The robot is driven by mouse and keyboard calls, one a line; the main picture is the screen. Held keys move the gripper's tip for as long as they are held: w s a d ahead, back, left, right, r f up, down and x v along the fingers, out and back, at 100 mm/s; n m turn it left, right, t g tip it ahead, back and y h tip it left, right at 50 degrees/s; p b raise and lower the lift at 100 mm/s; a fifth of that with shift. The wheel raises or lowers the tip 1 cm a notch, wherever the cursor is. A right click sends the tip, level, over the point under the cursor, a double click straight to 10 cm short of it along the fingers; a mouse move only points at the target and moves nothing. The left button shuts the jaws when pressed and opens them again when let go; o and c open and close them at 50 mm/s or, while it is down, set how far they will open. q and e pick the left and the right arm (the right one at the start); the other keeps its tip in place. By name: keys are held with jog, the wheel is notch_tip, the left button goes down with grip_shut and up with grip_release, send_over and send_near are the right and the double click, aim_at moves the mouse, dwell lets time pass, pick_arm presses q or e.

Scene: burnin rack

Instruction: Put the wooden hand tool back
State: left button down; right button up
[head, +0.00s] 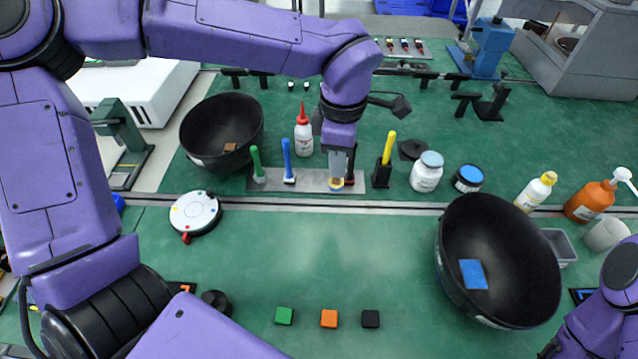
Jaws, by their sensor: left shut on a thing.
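My left gripper (337,176) reaches down from above to a grey metal rack plate (308,186). It is shut on a small tool with a pale yellow-tan, wood-like end (336,185), at the plate's right part. The gripper hides most of this tool, so I cannot tell whether it touches the plate or sits in a slot. A green-handled tool (257,163) and a blue-handled tool (288,160) stand upright on the plate to the left. A dark tool (350,166) is close to the gripper's right side. My right gripper is out of view.
A yellow-handled tool in a black holder (381,177) stands just right of the plate. A red-capped bottle (303,135) is close behind. Black bowls stand left (222,120) and right (500,245). The green mat (330,250) in front is mostly clear.

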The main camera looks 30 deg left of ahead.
pick_arm(q)
jog(key=n, duration=0.4)
jog(key=shift+s+d+r, duration=0.1)
jog(key=shift+d+r, duration=0.1)
jog(key=shift+d, duration=0.1)
jog(key=n, duration=0.2)
jog(key=shift+s+d+r+n+b, duration=0.2)
jog(key=shift+r+n+b, duration=0.1)
jog(key=shift+n+b, duration=0.1)
jog(key=w+a+f+n+p, duration=0.1)
jog(key=w+a+f, duration=0.2)
jog(key=w+a+f+n+p, duration=0.1)
jog(key=w+a+f, duration=0.1)
jog(key=a+f, duration=0.1)
jog(key=w+a+f+n+p, duration=0.2)
jog(key=w+a+f, duration=0.1)
jog(key=f, duration=0.2)
jog(key=shift+w, duration=0.35)
jog(key=shift+f, duration=0.35)
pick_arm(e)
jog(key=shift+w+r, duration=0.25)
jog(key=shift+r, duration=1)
